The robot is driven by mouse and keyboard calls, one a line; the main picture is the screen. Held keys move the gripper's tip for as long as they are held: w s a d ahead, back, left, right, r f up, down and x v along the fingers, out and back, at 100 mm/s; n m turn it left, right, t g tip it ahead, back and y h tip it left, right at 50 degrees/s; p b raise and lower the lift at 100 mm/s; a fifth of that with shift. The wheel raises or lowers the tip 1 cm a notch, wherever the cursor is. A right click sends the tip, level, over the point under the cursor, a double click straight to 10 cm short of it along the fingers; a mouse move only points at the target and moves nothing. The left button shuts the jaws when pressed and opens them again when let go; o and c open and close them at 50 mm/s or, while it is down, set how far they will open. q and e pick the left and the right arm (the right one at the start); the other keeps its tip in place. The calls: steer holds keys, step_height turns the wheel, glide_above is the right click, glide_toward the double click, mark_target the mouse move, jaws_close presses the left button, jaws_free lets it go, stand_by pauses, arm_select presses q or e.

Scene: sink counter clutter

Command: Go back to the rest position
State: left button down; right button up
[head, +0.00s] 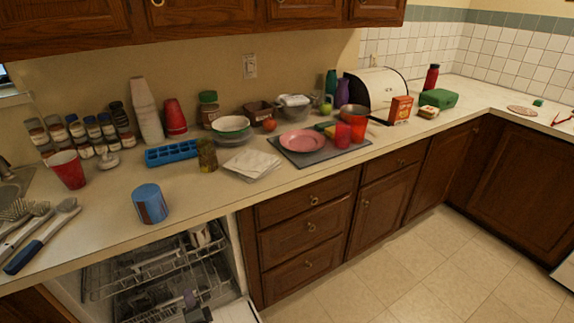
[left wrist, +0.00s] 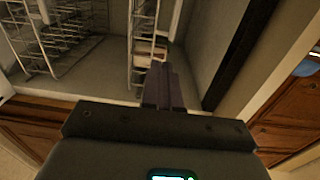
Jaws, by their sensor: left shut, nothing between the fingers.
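My left gripper (head: 189,297) shows at the bottom of the head view, low in front of the open dishwasher. In the left wrist view its dark fingers (left wrist: 161,72) are together with nothing between them. They point toward the dishwasher's inside and touch no object that I can make out. My right gripper is not in view.
The open dishwasher (head: 90,280) has wire racks (head: 150,264); a pale item (head: 200,236) sits in the upper one. The counter above holds a blue can (head: 150,204), a red cup (head: 67,170), utensils (head: 42,240) and other clutter. The floor (head: 440,265) to the right is clear.

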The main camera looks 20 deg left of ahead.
arm_select(q)
steer(key=s+d+f+g+h, duration=0.1)
steer(key=s+d+f+h, duration=0.1)
steer(key=s+d+f, duration=0.3)
steer(key=s+f+h, duration=0.2)
steer(key=s, duration=0.5)
steer(key=s+d+r+n+g+h, duration=0.7)
steer(key=s+d+r+h, duration=0.2)
steer(key=s+d+r, duration=0.65)
step_height(320, 180, up, 35)
steer(key=w+d+p, duration=0.1)
steer(key=w+p, duration=0.1)
steer(key=p, duration=3.6)
step_height(320, 180, down, 75)
steer(key=b, duration=7.5)
